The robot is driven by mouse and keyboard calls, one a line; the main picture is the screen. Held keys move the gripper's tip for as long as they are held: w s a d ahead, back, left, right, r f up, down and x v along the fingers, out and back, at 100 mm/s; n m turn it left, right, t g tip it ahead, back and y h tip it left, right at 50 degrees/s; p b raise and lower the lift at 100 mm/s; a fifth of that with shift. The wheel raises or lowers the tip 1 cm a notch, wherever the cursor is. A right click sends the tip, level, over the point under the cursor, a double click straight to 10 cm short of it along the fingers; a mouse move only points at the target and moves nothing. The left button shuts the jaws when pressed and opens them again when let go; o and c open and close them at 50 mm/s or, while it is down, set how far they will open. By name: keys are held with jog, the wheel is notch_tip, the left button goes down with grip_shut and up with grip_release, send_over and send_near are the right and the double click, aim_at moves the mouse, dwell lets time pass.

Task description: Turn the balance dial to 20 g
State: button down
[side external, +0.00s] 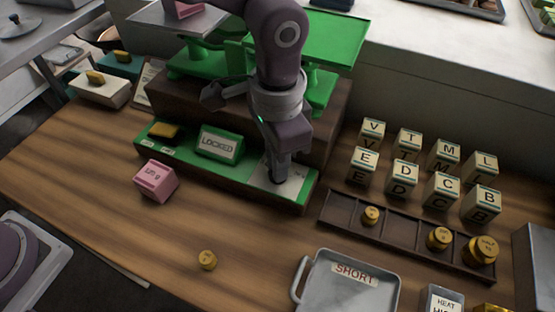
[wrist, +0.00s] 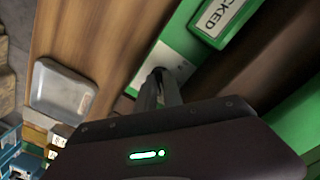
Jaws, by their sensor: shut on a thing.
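The balance dial's pale plate (side external: 296,187) sits at the right end of the green balance panel (side external: 231,173). It also shows in the wrist view (wrist: 174,61). My gripper (side external: 277,178) points down onto this plate and is shut on the dial's knob. The fingers mostly hide the knob, and the dial's reading is too small to tell. In the wrist view the fingertips (wrist: 158,76) meet the plate. A green-framed sign reading LOCKED (side external: 219,144) stands on the panel to the left of the dial, apart from my gripper.
Lettered blocks (side external: 403,180) and a dark rack (side external: 402,230) with brass weights are right of the panel. A grey tray marked SHORT (side external: 328,295) is in front.

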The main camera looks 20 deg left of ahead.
jog(key=shift+m, duration=1.7)
jog(key=c, duration=1.5)
grip_release()
notch_tip(320, 180, up, 6)
jog(key=shift+w+r, duration=0.1)
jog(key=shift+r, duration=0.45)
